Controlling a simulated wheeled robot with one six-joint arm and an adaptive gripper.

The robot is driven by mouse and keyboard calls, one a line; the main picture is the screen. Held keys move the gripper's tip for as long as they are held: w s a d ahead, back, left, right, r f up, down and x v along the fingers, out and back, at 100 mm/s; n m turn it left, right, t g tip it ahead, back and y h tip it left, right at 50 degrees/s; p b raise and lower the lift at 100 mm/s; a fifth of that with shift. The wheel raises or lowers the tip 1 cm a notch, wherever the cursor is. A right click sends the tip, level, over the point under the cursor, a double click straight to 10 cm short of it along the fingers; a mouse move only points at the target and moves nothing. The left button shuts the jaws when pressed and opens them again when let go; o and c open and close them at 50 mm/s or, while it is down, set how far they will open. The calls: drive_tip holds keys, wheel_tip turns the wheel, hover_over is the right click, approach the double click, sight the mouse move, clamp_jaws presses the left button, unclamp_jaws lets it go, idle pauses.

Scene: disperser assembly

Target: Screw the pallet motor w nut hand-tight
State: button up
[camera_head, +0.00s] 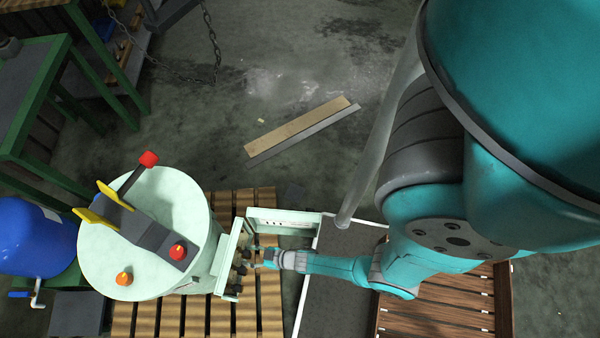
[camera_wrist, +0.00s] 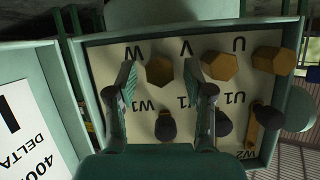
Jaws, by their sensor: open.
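The pale green motor (camera_head: 100,250) stands upright on a slatted pallet, with its open terminal box (camera_head: 226,262) facing right. In the wrist view the terminal plate (camera_wrist: 105,60) carries a row of brass hex nuts under upside-down letters W, V and U. The W nut (camera_wrist: 160,70) is the leftmost brass one. My gripper (camera_wrist: 160,78) is open, with one finger on each side of the W nut. I cannot tell whether either finger touches it. In the head view my gripper (camera_head: 268,257) is at the box opening, its fingertips hard to make out.
The V nut (camera_wrist: 220,66) sits just right of my right finger, with the U nut (camera_wrist: 273,60) beyond. Dark terminals (camera_wrist: 166,126) line the lower row. A box cover (camera_wrist: 35,120) marked DELTA is at left.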

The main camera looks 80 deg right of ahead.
drive_tip(key=shift+a+n+h, duration=0.15)
drive_tip(key=shift+n+h, duration=0.55)
drive_tip(key=shift+n, duration=0.3)
drive_tip(key=shift+n+h, duration=0.3)
